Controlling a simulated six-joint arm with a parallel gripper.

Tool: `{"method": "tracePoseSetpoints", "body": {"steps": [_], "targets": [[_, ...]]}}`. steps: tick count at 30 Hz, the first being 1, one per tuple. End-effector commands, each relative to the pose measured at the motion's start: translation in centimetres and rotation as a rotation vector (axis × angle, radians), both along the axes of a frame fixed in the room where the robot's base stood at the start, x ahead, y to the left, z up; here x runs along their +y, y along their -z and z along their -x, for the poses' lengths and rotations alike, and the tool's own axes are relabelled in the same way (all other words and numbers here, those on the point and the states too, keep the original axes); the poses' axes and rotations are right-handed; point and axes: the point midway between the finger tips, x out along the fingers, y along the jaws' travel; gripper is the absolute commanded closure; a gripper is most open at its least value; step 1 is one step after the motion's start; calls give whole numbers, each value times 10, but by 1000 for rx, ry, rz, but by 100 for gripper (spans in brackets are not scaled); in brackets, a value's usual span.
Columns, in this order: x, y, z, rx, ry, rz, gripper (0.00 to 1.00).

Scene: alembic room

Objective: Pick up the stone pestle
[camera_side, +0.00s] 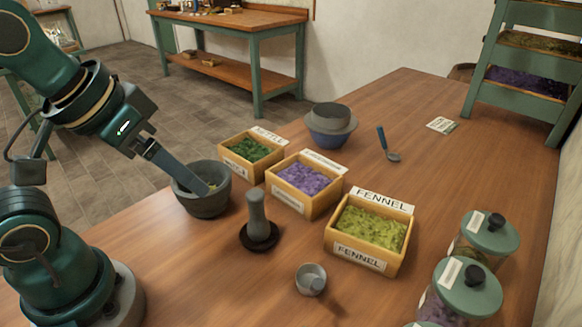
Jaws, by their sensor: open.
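The stone pestle (258,214) is grey and stands upright on a small dark round base (259,236) on the wooden table. The grey stone mortar (203,203) is left of it and slightly farther back, with a little yellow-green matter inside. My gripper (203,187) reaches down from the upper left, with its long grey finger end over and partly inside the mortar's opening. It is open and apart from the pestle. The gap between its fingers is hard to see from this side.
Wooden boxes of dark green herb (252,141), purple flowers (298,172) and fennel (381,212) stand behind and right of the pestle. A small grey cup (311,280) sits in front.

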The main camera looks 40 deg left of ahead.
Motion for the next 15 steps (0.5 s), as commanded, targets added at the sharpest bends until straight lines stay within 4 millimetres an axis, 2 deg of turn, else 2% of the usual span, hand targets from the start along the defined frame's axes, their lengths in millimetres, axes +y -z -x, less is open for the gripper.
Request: {"method": "tracePoseSetpoints", "body": {"steps": [4,8,15], "targets": [[-3,-7,-25,71,-28,20,21],[-6,-3,-50,148,-49,31,21],[-14,28,-92,315,-72,35,21]]}}
